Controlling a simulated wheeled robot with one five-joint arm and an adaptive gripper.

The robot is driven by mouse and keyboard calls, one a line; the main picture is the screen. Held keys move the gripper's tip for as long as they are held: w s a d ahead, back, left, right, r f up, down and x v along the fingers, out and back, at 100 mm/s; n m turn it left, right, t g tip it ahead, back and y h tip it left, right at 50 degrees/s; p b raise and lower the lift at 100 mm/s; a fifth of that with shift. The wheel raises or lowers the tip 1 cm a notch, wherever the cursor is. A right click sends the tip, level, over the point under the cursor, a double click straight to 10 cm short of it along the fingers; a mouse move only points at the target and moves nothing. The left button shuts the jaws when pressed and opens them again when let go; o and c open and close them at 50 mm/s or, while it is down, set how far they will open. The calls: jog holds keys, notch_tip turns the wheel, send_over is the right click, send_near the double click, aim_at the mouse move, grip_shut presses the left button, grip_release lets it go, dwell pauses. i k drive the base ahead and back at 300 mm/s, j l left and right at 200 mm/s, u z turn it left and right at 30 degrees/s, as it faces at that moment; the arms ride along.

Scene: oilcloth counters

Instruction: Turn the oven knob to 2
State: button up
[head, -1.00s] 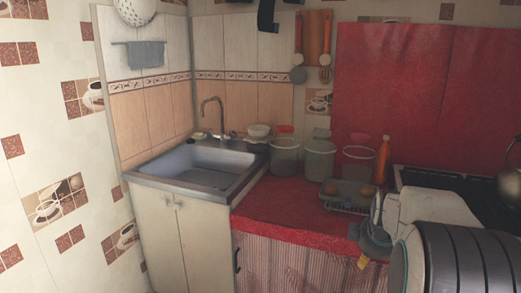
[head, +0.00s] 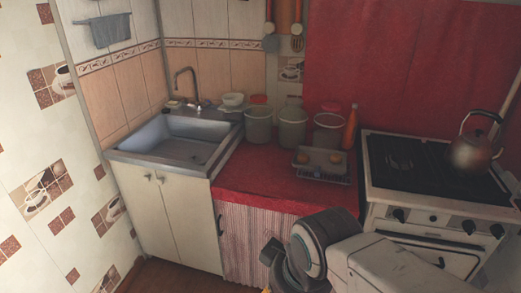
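The white stove (head: 378,195) stands at the right with a black hob (head: 410,160) on top. Dark round oven knobs sit along its front panel: one at the left (head: 398,215), one right of the middle (head: 468,227) and one near the right end (head: 497,231). Their markings are too small to read. The oven door (head: 452,262) below is partly covered by my arm. The dark end of my arm with my gripper (head: 270,258) is low in the picture, left of the stove and in front of the striped curtain. Its fingers are not clear, and it appears apart from the knobs.
A metal kettle (head: 472,152) stands on the hob's right side. A red counter (head: 262,178) left of the stove holds several containers, an orange bottle (head: 350,128) and a dish rack (head: 322,176). A sink (head: 175,145) is farther left. Some brown floor (head: 165,272) is clear.

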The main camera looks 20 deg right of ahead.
aim_at(398, 214)
jog(key=z, duration=2.15)
